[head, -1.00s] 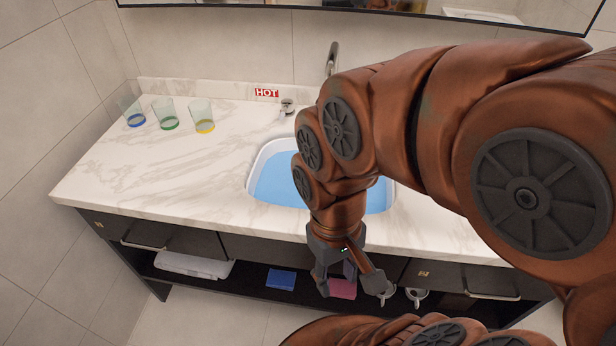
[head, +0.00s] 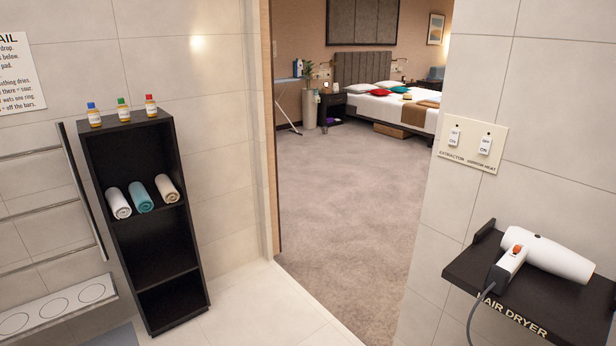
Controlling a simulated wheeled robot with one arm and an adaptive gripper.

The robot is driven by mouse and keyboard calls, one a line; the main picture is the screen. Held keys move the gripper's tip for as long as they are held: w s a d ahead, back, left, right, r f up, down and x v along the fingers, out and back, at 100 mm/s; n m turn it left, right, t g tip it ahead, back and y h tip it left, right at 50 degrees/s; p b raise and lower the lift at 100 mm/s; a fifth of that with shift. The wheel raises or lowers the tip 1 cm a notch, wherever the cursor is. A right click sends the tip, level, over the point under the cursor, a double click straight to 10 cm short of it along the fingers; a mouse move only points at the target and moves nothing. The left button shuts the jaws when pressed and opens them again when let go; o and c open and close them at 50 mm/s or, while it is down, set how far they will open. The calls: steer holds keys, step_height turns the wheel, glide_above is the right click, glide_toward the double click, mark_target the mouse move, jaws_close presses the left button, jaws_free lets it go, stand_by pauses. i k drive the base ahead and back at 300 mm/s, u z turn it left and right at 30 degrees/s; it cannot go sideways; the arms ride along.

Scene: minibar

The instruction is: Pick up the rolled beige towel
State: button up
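The rolled beige towel (head: 167,188) lies on a shelf of the dark shelf unit (head: 150,255), at the left of the head view. It is the rightmost of three rolled towels, beside a teal one (head: 141,197) and a white one (head: 118,203). Its round end faces outward. My gripper and arm are not in the head view now.
Three small bottles (head: 123,110) stand on top of the unit. A rail rack (head: 50,205) is at its left. A doorway opens onto a carpeted bedroom (head: 345,190). A hair dryer (head: 545,254) lies on a dark shelf (head: 580,315) at right. Tiled floor (head: 265,310) is clear.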

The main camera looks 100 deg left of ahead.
mark_target(168, 191)
steer(key=u, duration=3.45)
steer(key=i, duration=3.95)
steer(key=u, duration=2.05)
